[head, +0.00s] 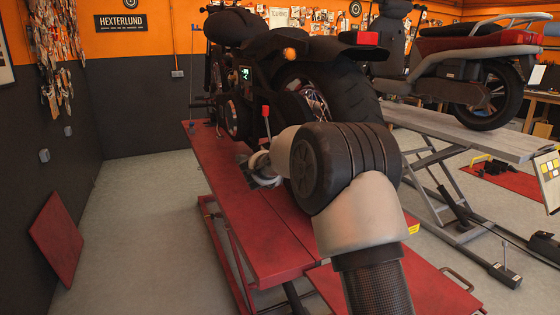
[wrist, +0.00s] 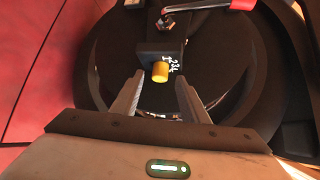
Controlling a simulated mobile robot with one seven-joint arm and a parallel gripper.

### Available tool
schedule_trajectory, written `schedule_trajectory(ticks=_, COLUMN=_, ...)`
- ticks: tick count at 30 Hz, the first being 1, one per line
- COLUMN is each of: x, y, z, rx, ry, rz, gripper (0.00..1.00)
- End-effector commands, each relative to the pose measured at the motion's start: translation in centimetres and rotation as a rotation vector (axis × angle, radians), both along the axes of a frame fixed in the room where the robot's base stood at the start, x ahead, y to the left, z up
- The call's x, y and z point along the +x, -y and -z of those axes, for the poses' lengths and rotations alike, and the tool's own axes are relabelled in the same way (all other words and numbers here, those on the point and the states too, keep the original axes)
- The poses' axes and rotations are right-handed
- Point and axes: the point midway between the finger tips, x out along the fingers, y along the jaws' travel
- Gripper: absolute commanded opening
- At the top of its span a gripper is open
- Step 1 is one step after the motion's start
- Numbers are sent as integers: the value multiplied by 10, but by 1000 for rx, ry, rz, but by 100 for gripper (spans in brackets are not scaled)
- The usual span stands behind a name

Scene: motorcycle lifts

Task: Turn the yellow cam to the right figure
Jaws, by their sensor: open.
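The yellow cam (wrist: 160,72) is a short yellow cylinder at the lower end of a dark block (wrist: 160,45) in the wrist view. Small white figures (wrist: 174,64) are marked beside it on the right; some look like digits, but which one the cam points to I cannot tell. My gripper (wrist: 159,82) is open, with one finger on each side and below the cam, and nothing between the fingers. In the head view my gripper (head: 264,172) is beside the motorcycle's rear wheel, partly hidden by my arm. The cam does not show clearly there.
The motorcycle (head: 262,60) stands on a red lift (head: 225,180). A small green display (head: 245,74) and a red-tipped lever (head: 266,112) are near my gripper. A red handle (wrist: 215,6) is above the block. A second motorcycle (head: 455,65) stands at right.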

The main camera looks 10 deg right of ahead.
Motion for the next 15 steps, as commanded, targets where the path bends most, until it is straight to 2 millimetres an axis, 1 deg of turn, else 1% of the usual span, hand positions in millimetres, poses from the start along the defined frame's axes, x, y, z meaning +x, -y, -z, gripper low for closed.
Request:
schedule_trajectory(ticks=1, x=-11, y=-6, z=-4, rx=-1, ry=2, rz=-3, gripper=41)
schedule_trajectory(ticks=9, x=-70, y=-35, z=-15, rx=-1, ry=0, rz=-3, gripper=41)
schedule_trajectory(ticks=15, x=-108, y=-53, z=-23, rx=1, ry=1, rz=-2, gripper=41)
